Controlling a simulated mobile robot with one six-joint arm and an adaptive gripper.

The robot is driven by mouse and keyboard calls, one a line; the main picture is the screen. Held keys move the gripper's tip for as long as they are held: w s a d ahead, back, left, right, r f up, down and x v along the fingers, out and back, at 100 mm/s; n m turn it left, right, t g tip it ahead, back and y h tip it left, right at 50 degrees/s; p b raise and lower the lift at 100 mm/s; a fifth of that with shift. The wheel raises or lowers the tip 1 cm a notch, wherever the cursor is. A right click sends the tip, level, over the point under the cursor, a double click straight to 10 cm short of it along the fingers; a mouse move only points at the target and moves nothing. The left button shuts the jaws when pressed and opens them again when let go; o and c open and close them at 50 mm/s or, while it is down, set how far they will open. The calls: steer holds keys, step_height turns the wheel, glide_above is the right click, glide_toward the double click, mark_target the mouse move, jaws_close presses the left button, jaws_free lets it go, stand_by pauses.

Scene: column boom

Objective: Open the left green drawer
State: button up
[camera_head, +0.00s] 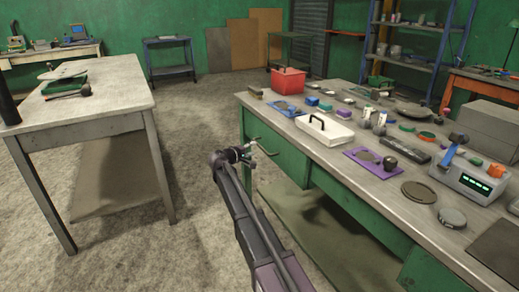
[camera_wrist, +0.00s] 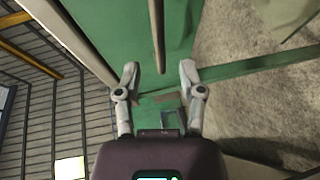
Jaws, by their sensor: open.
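The left green drawer (camera_head: 280,152) is under the left end of the right-hand workbench, and its front looks flush with the bench. In the wrist view its green front (camera_wrist: 115,35) fills the upper middle. A thin grey bar handle (camera_wrist: 157,35) runs upright in that view, its lower end between my fingertips. My gripper (camera_head: 259,151) is in front of the drawer near its left part. In the wrist view my gripper (camera_wrist: 159,72) has its two fingers spread, one on each side of the handle's line. I cannot tell whether a finger touches the handle.
The right workbench top (camera_head: 384,192) carries a red box (camera_head: 288,81), a white toolbox (camera_head: 325,130) and several small items. Another table (camera_head: 100,95) stands at the left. Carpeted floor (camera_head: 200,190) lies open between them. A lower shelf (camera_head: 320,220) sits under the drawers.

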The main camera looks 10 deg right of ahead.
mark_target(259, 145)
steer(key=shift+b+x, duration=0.35)
steer(key=shift+x, duration=2.35)
jaws_close()
